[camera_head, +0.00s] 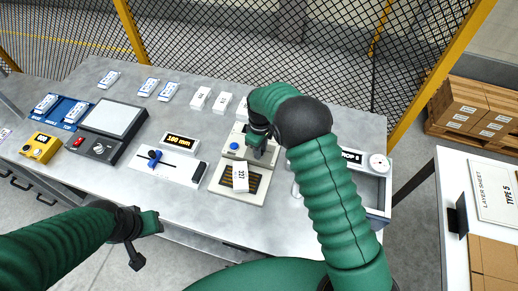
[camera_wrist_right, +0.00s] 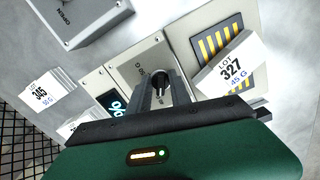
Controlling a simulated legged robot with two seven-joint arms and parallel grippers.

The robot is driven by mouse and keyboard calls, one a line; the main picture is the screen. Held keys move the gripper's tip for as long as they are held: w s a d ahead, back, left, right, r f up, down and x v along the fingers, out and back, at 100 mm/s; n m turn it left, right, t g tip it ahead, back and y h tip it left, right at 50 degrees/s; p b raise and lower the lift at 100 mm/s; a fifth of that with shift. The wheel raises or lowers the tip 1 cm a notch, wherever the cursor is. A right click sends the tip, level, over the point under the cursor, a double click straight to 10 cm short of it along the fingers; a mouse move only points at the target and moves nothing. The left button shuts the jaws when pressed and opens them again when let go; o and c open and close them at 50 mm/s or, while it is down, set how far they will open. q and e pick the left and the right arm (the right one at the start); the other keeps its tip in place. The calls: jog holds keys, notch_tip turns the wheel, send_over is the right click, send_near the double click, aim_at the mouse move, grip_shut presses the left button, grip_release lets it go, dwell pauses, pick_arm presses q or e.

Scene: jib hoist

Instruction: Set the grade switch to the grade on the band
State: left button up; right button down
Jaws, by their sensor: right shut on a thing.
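My right gripper (camera_head: 258,146) reaches down over a pale bench unit (camera_head: 227,168) with a blue button (camera_head: 234,146). In the right wrist view, the gripper (camera_wrist_right: 157,92) is shut on a small black knob (camera_wrist_right: 158,79) on the unit's grey panel (camera_wrist_right: 138,62). A printed "G" mark shows beside the knob; the pointer direction is unclear. A white pack (camera_wrist_right: 232,68) reads "LOT 327" and "45 G"; it lies on the unit's black-and-yellow striped pad (camera_wrist_right: 218,40). My left gripper (camera_head: 150,223) hangs near the bench's front edge, its jaws unclear.
A partly hidden display (camera_wrist_right: 115,103) shows "%". White packs (camera_head: 200,98) stand behind. A drop bin (camera_head: 375,190) is at right.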

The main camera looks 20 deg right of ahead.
jog(key=shift+w+d+r, duration=0.15)
jog(key=shift+w, duration=0.05)
jog(key=shift+a, duration=0.25)
jog(key=shift+a+r+m, duration=0.1)
jog(key=shift+m, duration=0.4)
jog(key=m, duration=0.5)
jog(key=shift+m, duration=0.4)
pick_arm(q)
jog(key=shift+d+r, duration=0.15)
jog(key=shift+d, duration=0.05)
pick_arm(e)
jog(key=m, duration=0.4)
jog(key=shift+w+m, duration=0.1)
jog(key=shift+m, duration=0.3)
